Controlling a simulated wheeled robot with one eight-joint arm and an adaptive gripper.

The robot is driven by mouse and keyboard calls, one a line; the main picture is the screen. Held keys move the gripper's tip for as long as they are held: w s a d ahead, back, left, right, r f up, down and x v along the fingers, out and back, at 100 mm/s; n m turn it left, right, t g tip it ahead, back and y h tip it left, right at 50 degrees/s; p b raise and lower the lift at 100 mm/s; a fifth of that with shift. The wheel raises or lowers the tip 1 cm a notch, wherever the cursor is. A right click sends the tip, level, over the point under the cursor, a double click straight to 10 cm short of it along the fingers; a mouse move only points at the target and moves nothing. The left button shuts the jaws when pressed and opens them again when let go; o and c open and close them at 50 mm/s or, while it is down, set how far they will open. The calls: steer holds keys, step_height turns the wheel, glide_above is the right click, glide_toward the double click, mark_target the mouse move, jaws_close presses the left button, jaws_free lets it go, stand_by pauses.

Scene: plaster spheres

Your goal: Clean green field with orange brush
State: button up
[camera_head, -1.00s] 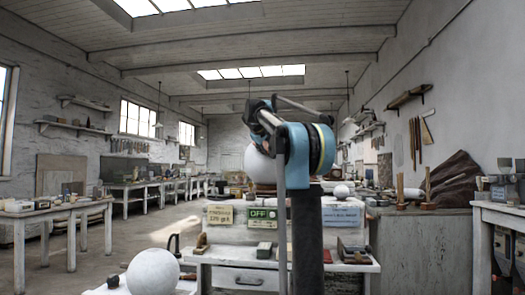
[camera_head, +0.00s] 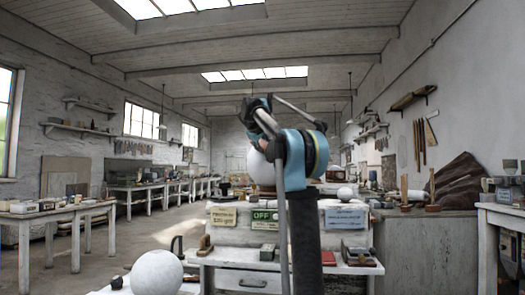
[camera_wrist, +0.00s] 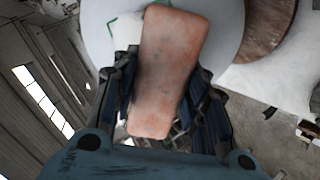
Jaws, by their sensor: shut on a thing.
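The orange brush (camera_wrist: 168,72) shows in the wrist view as a worn, reddish-orange block. My gripper (camera_wrist: 165,85) is shut on it, with dark fingers at both sides. Behind the brush is a large white sphere (camera_wrist: 222,30) with thin green lines (camera_wrist: 124,29) near its upper left; the brush hides part of that surface. I cannot tell whether the brush touches the sphere. In the head view my gripper (camera_head: 256,108) is high at the centre, small and partly hidden by my arm. The large sphere (camera_head: 258,172) stands behind my arm on the workbench.
Another white sphere (camera_head: 156,272) stands at the lower left, and a small sphere (camera_head: 345,193) on the bench's right. A green OFF sign (camera_head: 264,216) and paper labels are on the bench front. A drawer (camera_head: 240,281) is below. Open floor lies to the left.

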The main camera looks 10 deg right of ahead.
stand_by(0.3)
steer(key=shift+s+d+f, duration=0.1)
steer(key=shift+s+d, duration=0.15)
steer(key=shift+s, duration=0.35)
steer(key=shift+s+d+f, duration=0.1)
steer(key=shift+s+d, duration=0.1)
steer(key=shift+s, duration=0.4)
steer(key=shift+x, duration=0.75)
steer(key=shift+s+d+f, duration=0.45)
steer(key=shift+s+d, duration=0.15)
steer(key=shift+d, duration=0.2)
steer(key=shift+w+a, duration=0.1)
steer(key=shift+a, duration=0.05)
steer(key=shift+w+a+r, duration=0.5)
steer(key=shift+w+a, duration=0.05)
steer(key=shift+a, duration=0.15)
steer(key=shift+w+a+r, duration=0.5)
steer(key=shift+w+a, duration=0.1)
steer(key=shift+a, duration=0.1)
